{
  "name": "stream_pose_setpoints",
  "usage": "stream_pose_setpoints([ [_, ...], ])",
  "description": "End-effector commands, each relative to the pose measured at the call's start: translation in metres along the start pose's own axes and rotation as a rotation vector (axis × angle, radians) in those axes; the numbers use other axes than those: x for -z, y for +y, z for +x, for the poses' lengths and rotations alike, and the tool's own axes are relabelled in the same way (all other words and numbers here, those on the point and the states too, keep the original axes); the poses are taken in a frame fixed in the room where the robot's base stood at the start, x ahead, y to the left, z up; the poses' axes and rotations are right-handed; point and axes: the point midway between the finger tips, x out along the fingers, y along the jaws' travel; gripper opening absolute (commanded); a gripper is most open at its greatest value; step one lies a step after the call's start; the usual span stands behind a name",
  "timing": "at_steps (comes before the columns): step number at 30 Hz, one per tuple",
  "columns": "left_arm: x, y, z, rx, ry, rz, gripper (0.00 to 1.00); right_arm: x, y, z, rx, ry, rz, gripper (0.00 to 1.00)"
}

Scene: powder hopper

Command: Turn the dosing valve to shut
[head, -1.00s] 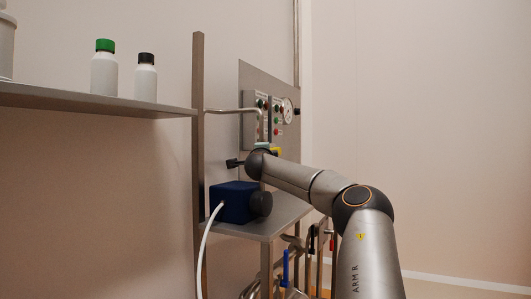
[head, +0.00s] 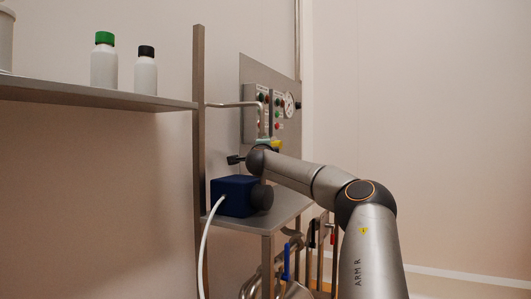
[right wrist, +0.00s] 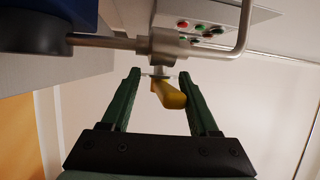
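The dosing valve shows in the right wrist view as a metal body (right wrist: 163,45) on a pipe, with a yellow handle (right wrist: 171,95). A bit of the yellow handle also shows in the head view (head: 276,145), just past my right wrist. My right gripper (right wrist: 159,75) has its two green fingers apart, one on each side of the handle. Gaps show between the handle and both fingers. In the head view my right gripper is mostly hidden by its wrist. My left gripper is not in view.
A dark blue box (head: 233,196) with a white cable sits on a metal stand (head: 287,209) below my right wrist. A control panel (head: 255,117) and gauge (head: 288,105) are behind. A shelf (head: 90,92) with bottles is at left. The right side is open.

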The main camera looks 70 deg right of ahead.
Motion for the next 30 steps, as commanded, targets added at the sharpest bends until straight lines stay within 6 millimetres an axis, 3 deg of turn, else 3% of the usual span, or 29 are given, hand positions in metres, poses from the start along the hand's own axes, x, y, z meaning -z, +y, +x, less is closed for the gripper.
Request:
stream_pose_setpoints([
  [8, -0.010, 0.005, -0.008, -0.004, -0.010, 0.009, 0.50, -0.001, 0.001, -0.031, 0.002, -0.005, 0.002, 0.57],
  [21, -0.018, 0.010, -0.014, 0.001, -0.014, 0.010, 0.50, -0.001, 0.001, -0.098, 0.001, -0.004, -0.001, 0.57],
  [30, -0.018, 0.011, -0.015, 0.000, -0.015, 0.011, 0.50, 0.000, 0.001, -0.121, -0.001, -0.002, -0.001, 0.57],
])
